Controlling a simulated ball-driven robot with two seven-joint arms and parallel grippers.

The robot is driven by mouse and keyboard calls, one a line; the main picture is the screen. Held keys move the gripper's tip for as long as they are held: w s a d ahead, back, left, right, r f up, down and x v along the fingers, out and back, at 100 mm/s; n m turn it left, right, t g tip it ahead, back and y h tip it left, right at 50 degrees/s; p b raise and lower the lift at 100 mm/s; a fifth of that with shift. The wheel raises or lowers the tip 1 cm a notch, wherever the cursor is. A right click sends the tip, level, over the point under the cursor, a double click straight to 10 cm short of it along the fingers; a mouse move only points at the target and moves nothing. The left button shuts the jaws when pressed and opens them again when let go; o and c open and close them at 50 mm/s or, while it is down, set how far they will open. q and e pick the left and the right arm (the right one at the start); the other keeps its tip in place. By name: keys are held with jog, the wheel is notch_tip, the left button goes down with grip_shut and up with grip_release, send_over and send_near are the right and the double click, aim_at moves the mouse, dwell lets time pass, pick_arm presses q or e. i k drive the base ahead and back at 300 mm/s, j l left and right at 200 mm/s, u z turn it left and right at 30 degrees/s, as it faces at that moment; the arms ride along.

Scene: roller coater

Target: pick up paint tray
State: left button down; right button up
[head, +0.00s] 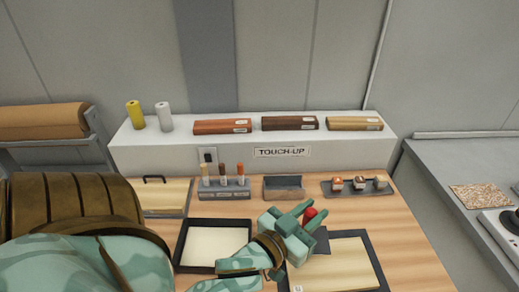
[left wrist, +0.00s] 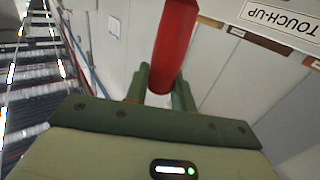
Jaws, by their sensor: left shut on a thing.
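A shallow black-rimmed tray with a cream inside (head: 181,246), which looks like the paint tray, lies flat on the wooden bench, left of my left gripper. My left gripper (head: 303,218) is above the bench and shut on a red cylindrical handle. The handle's rounded red end (head: 310,213) shows between the fingers in the head view. In the left wrist view the red handle (left wrist: 174,45) extends out from between the fingers. A dark grey flat piece (head: 321,241) shows just below the fingers; I cannot tell whether it belongs to the handle. My right gripper is not in view.
A dark-framed pale wood panel (head: 345,268) lies under and right of the gripper. Bare bench shows at right.

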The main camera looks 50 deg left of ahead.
aim_at(201, 241)
jog(key=u, duration=1.45)
